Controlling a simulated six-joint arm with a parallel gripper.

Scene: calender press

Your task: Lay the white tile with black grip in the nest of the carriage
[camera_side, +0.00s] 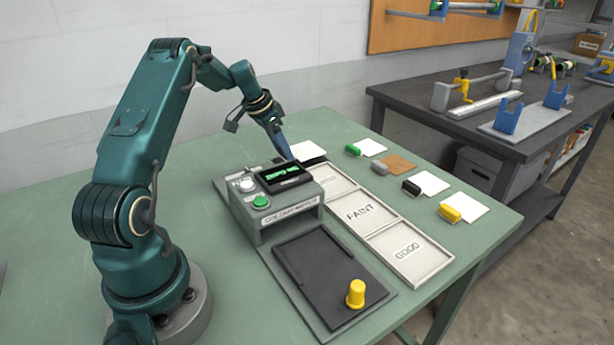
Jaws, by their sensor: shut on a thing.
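The white tile with the black grip (429,184) lies flat on the green table, in a row at the right. Its black grip (411,188) is at its left edge, and my gripper is well away from it. The carriage is probably the dark plate (318,278) with a shallow rectangular recess, at the front. A yellow knob (355,293) stands near its front end. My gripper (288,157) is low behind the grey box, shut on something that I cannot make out. Another white piece (307,149) with a black part is right beside its fingertips.
The grey box (278,208) has a lit display and a green button. A pale tray (362,215) with labelled sections, including FAINT and GOOD, lies beside it. Tiles with green (371,147), grey (397,164) and yellow (465,206) grips line the right. The front-left table is clear.

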